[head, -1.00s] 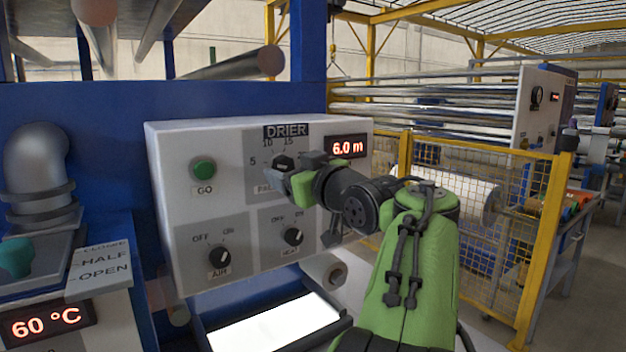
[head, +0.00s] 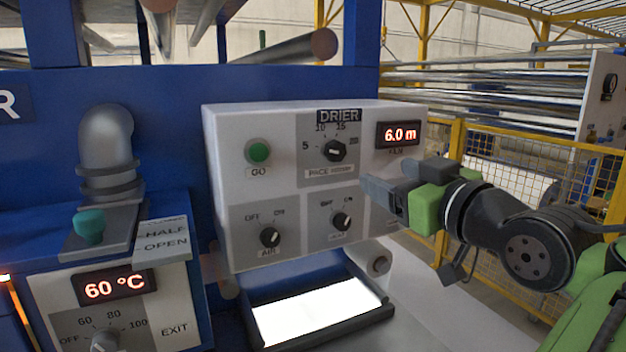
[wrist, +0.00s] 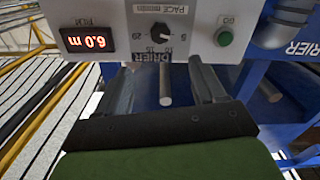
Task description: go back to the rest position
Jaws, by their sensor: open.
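My gripper (head: 384,184) is open and empty in the head view, in front of the right side of the white drier panel (head: 228,190). Its fingers point left and are apart from the pace knob (head: 335,151). In the wrist view my gripper (wrist: 166,78) shows two spread fingers with nothing held between them. The pace knob also shows in the wrist view (wrist: 165,33), upside down, beyond the fingers.
The panel has a green GO button (head: 259,152), an air knob (head: 270,237), a heat knob (head: 342,221) and a 6.0 m display (head: 400,134). A 60 °C box (head: 113,288) stands at left. A lit tray (head: 318,318) lies below. Yellow fencing (head: 455,140) is behind my arm.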

